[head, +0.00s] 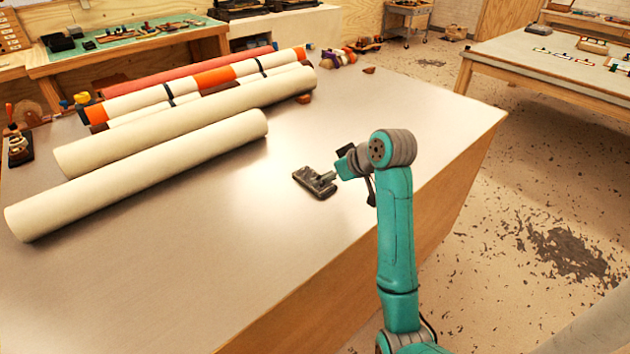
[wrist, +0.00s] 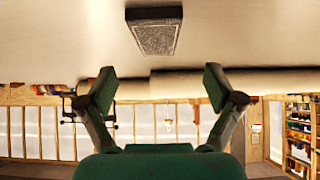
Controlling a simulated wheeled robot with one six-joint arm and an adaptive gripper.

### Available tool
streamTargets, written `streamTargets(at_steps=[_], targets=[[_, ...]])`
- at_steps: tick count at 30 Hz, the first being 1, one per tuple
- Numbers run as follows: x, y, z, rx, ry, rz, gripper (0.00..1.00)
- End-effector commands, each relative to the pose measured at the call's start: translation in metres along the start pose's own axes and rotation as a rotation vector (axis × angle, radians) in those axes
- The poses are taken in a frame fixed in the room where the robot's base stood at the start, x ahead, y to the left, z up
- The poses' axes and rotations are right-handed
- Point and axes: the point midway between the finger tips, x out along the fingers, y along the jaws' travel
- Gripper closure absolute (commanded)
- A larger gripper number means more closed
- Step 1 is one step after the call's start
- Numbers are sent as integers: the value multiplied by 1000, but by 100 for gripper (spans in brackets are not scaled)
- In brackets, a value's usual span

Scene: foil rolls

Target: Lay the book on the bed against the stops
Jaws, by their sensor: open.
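A dark, flat, rectangular block (head: 312,184) lies on the bench top near its right side; I cannot tell for sure whether it is the book. In the head view my gripper is close to the block and partly hidden by the wrist. I cannot make out a bed with stops.
The grey bench (head: 290,260) is mostly clear in front. Two cream rolls (head: 140,172) lie at its left, with orange-and-white rolls (head: 205,80) and a red roll (head: 175,70) behind. Small items (head: 345,55) stand at the back. Another table (head: 560,70) is at right.

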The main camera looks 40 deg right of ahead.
Motion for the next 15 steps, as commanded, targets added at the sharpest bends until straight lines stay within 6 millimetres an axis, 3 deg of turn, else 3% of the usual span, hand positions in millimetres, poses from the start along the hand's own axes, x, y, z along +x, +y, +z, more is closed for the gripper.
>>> streamTargets(at_steps=[3, 10, 15], targets=[[15, 0, 0, 1, -1, -1, 8], [29, 1, 0, 1, -1, 0, 8], [54, 4, 0, 0, -2, -1, 8]])
